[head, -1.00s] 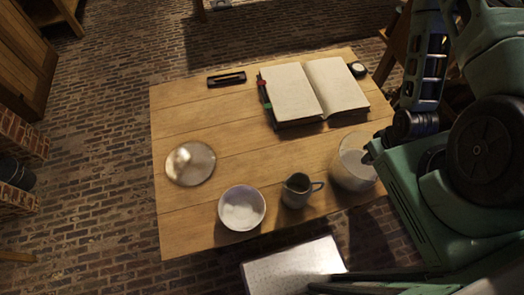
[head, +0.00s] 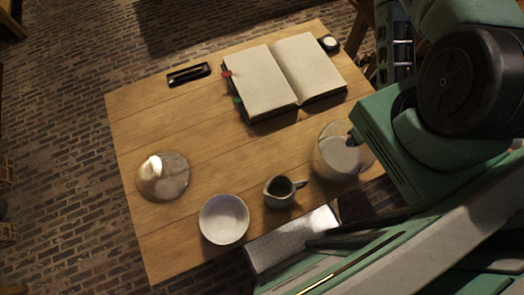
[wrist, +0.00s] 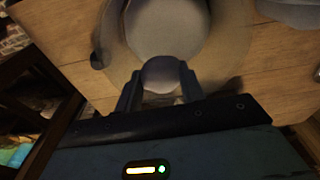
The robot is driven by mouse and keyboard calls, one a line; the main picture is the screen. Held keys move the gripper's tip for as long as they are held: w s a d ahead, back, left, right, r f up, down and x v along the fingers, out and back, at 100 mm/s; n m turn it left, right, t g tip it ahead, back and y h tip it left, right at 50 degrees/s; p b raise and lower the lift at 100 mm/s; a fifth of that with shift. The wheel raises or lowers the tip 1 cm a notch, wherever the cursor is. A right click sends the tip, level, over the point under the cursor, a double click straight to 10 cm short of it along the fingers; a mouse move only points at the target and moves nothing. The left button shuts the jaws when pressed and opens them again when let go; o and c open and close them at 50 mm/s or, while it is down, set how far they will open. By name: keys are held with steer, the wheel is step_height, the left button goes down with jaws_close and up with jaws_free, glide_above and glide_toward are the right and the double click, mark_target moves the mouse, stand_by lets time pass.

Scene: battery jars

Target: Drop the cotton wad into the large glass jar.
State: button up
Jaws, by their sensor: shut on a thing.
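The large glass jar (head: 324,165) stands at the right front of the table in the head view, with a pale grey interior. My arm partly covers its right side. In the wrist view the jar (wrist: 226,52) is just beyond my gripper (wrist: 161,84), its round pale inside facing the camera. My gripper is shut on a small rounded pale grey thing, which looks like the cotton wad (wrist: 162,72), and this overlaps the jar's near rim in the picture. The wad's height above the jar cannot be told. The fingertips are mostly hidden in the head view.
On the wooden table (head: 180,115), a small pitcher (head: 279,193) and a white bowl (head: 224,219) stand left of the jar. A clear domed lid-like glass (head: 172,182) lies far left. An open book (head: 262,80) lies behind. The table's middle is clear.

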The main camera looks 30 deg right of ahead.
steer(key=shift+f+b, duration=0.35)
steer(key=shift+f, duration=0.5)
steer(key=o, duration=0.9)
steer(key=shift+o, duration=0.2)
steer(key=shift+r, duration=0.15)
